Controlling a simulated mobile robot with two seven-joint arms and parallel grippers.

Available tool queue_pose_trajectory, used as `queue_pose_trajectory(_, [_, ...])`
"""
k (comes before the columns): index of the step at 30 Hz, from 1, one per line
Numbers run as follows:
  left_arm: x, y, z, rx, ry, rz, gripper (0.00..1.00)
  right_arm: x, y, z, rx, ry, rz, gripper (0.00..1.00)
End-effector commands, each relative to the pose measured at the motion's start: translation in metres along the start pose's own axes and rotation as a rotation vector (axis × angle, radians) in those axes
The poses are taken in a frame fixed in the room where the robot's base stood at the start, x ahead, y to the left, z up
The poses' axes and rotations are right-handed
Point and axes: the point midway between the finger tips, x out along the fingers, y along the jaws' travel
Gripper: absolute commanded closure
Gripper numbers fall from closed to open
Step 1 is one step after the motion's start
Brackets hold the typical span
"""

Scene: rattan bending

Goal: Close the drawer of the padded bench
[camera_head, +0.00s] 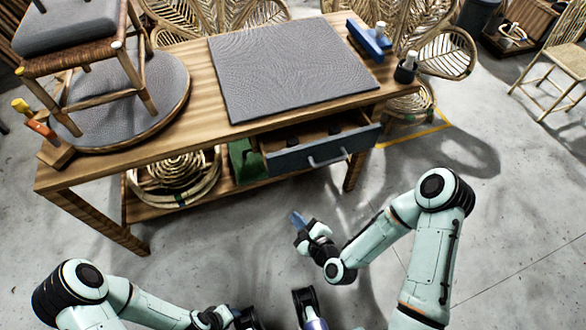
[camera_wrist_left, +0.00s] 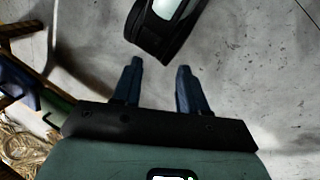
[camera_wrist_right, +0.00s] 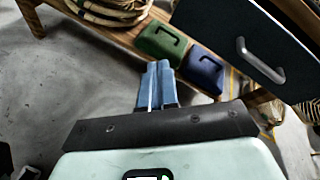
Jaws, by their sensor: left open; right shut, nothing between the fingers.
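The padded bench (camera_head: 200,88) is a wooden table with a dark grey pad (camera_head: 290,68) on top. Its drawer (camera_head: 335,153) is pulled out below the front edge, with a dark blue-grey front and a silver handle (camera_head: 328,160). The inside shows, with small dark items in it. The drawer front (camera_wrist_right: 228,25) and handle (camera_wrist_right: 260,62) are at the upper right of the right wrist view. My right gripper (camera_head: 298,218) is shut and empty, in front of and below the drawer, apart from it. My left gripper (camera_wrist_left: 158,82) is open and empty, low over the floor.
Green (camera_wrist_right: 160,42) and blue (camera_wrist_right: 206,72) boxes stand on the lower shelf beneath the drawer, beside coiled rattan (camera_head: 175,182). A stool (camera_head: 75,65) stands on the bench's left end. A blue tool (camera_head: 368,40) lies at the right. The floor in front is clear.

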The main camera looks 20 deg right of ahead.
Motion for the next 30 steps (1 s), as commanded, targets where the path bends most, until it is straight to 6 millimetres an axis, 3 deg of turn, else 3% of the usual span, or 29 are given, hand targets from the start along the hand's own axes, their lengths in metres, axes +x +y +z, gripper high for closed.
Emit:
queue_pose_trajectory(1, [0.017, -0.005, -0.005, -0.002, 0.014, -0.001, 0.57, 0.005, -0.012, -0.003, 0.130, -0.045, -0.082, 1.00])
queue_pose_trajectory(3, [0.027, -0.007, -0.012, -0.003, 0.032, 0.000, 0.57, 0.006, -0.032, 0.003, 0.297, -0.118, -0.173, 1.00])
queue_pose_trajectory(9, [0.042, -0.011, -0.021, -0.004, 0.058, 0.000, 0.57, 0.000, -0.067, 0.014, 0.581, -0.278, -0.306, 1.00])
queue_pose_trajectory(13, [0.043, -0.011, -0.024, -0.004, 0.065, 0.000, 0.57, 0.002, -0.075, 0.018, 0.627, -0.308, -0.323, 1.00])
queue_pose_trajectory(17, [0.043, -0.012, -0.026, -0.004, 0.071, 0.000, 0.57, 0.015, -0.081, 0.022, 0.626, -0.311, -0.323, 1.00])
queue_pose_trajectory(30, [0.058, -0.018, -0.048, -0.010, 0.131, -0.005, 0.57, 0.097, -0.114, 0.037, 0.626, -0.308, -0.322, 1.00])
